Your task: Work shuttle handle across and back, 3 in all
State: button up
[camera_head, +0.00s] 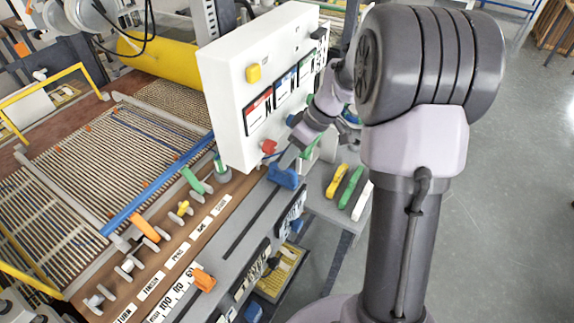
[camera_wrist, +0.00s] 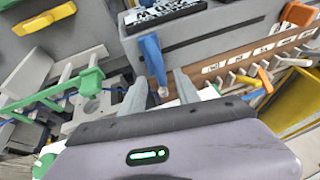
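A blue handle (camera_head: 283,177), which appears to be the shuttle handle, sits at the far end of a dark slot in the grey bench top. In the wrist view the blue handle (camera_wrist: 152,56) stands just ahead of my fingers, its lower end between the lines of the two fingertips. My gripper (camera_head: 286,159) is just above and behind it in the head view. In the wrist view my gripper (camera_wrist: 160,88) has its fingers apart with a gap between them. I cannot tell whether either finger touches the handle.
A white control box (camera_head: 228,110) stands close left of my arm. Small levers and a long blue bar (camera_head: 150,190) lie left. Yellow (camera_head: 337,181), green and white handled items lie on a grey shelf right.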

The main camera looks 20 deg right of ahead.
jog(key=shift+x, duration=1.45)
grip_shut()
dwell(0.3)
